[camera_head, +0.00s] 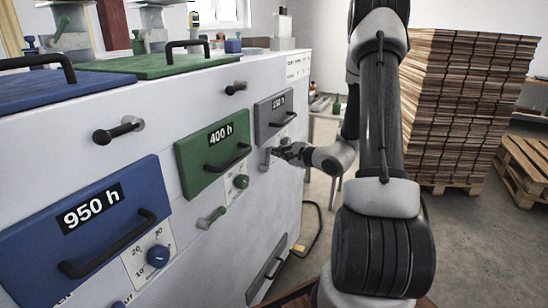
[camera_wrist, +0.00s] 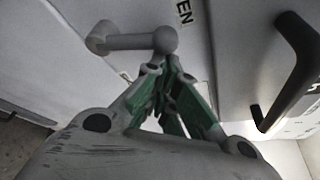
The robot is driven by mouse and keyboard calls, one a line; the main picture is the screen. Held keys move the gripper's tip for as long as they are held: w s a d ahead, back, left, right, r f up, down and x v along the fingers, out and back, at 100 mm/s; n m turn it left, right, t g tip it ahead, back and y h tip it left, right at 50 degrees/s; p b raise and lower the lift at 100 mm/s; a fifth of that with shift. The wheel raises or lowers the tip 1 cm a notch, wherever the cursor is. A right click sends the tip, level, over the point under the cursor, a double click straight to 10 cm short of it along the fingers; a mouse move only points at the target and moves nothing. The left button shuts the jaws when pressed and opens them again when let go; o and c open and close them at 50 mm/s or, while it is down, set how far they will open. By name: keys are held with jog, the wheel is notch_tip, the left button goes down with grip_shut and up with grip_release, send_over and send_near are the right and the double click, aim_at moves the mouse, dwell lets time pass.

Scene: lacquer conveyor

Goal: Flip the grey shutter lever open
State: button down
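The grey lever (camera_head: 265,158) sits on the white machine front below the grey panel (camera_head: 273,113). In the wrist view the lever (camera_wrist: 132,42) is a bar lying across the picture, with a round pivot at its left end and a round knob at its right end. My gripper (camera_head: 281,150) is at the lever. In the wrist view my gripper (camera_wrist: 163,68) has its green-padded fingers drawn together, tips just below the knob. The tips overlap the knob's edge in the picture; I cannot tell whether they touch it. I see nothing between the fingers.
A black handle (camera_wrist: 290,75) stands out to the right of the fingers. Green (camera_head: 205,160) and blue (camera_head: 85,235) panels with handles line the machine front. Stacked boards (camera_head: 465,105) stand behind my arm.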

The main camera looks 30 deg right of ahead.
jog(key=shift+s+a+r, duration=0.15)
jog(key=shift+a+r, duration=0.1)
jog(key=shift+a, duration=0.1)
dwell(0.5)
jog(key=w+d+f, duration=0.2)
jog(key=d, duration=0.2)
jog(key=a+v, duration=0.1)
jog(key=v, duration=0.9)
jog(key=shift+s+f, duration=0.25)
jog(key=shift+f, duration=0.05)
